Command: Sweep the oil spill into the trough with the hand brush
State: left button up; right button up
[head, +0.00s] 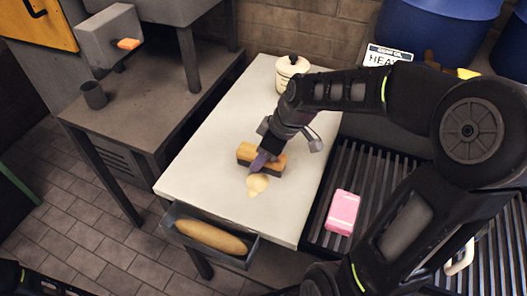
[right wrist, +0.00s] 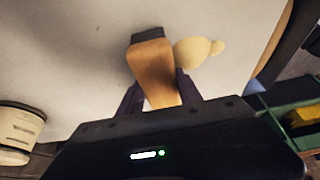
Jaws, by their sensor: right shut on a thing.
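My right gripper (head: 262,161) is shut on the wooden hand brush (head: 245,152), over the pale table (head: 193,168). The brush's dark bristle side faces down toward the tabletop; I cannot tell whether it touches. In the right wrist view the brush (right wrist: 151,66) sits between my two fingers (right wrist: 157,93). The yellowish oil spill (head: 258,184) lies just on the near side of the brush, and shows right beside it in the right wrist view (right wrist: 193,52). The grey trough (head: 250,258) hangs at the table's near edge and holds a tan, loaf-shaped thing (head: 211,238). My left gripper is not in view.
A cream lidded pot (head: 291,75) stands at the table's far end. A pink block (head: 342,212) lies on the dark slatted rack (head: 317,240) at the right. A grey bench (head: 150,120) with a dark cup (head: 93,95) stands left. Blue drums (head: 435,30) stand at the back right.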

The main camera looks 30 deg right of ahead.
jog(key=shift+s+a, duration=0.55)
jog(key=shift+a, duration=0.25)
jog(key=shift+s+a+f, duration=0.1)
jog(key=shift+s+a, duration=0.35)
jog(key=shift+a, duration=0.2)
jog(key=shift+s+a, duration=0.4)
jog(key=shift+a, duration=0.2)
jog(key=shift+s+a, duration=0.9)
jog(key=shift+a, duration=0.3)
